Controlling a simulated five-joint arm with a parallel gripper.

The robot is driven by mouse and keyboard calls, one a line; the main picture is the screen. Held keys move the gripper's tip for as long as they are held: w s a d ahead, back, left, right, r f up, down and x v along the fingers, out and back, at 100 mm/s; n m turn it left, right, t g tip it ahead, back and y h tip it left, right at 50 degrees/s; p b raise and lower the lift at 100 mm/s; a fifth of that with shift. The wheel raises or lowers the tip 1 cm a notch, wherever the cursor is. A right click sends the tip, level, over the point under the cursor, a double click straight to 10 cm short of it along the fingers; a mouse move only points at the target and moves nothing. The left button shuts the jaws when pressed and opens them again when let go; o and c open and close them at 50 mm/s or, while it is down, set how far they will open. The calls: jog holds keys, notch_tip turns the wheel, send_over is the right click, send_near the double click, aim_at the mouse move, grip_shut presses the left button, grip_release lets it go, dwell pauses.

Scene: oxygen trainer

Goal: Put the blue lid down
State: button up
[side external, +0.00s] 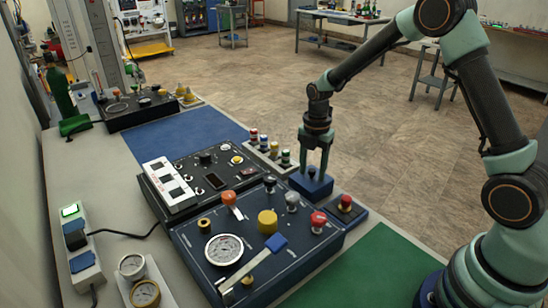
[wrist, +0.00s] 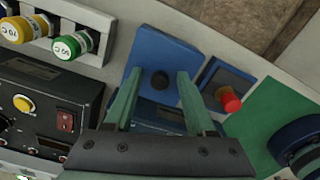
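The blue lid (side external: 311,185) is a flat blue piece with a dark knob, at the right edge of the bench behind the dark blue console. The lid's underside is hidden.
A red knob on a small blue base (side external: 345,207) stands right beside the lid. Several colored-cap cylinders (side external: 268,148) stand in a rack to its left. The console (side external: 250,240) with gauge and knobs lies in front. A blue mat (side external: 180,134) and green mat (side external: 365,270) are clear.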

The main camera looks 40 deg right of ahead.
aim_at(312, 169)
notch_tip(312, 169, up, 12)
jog(key=s+a+r+m+t, duration=0.2)
jog(key=s+r+m, duration=0.2)
jog(key=s+m, duration=0.4)
jog(key=s+a+r+m+t, duration=0.2)
jog(key=s+m, duration=0.6)
jog(key=m, duration=0.5)
jog(key=shift+a+r+m+t, duration=0.2)
jog(key=shift+r+m+t, duration=0.1)
jog(key=shift+r+t, duration=0.6)
jog(key=shift+r, duration=0.1)
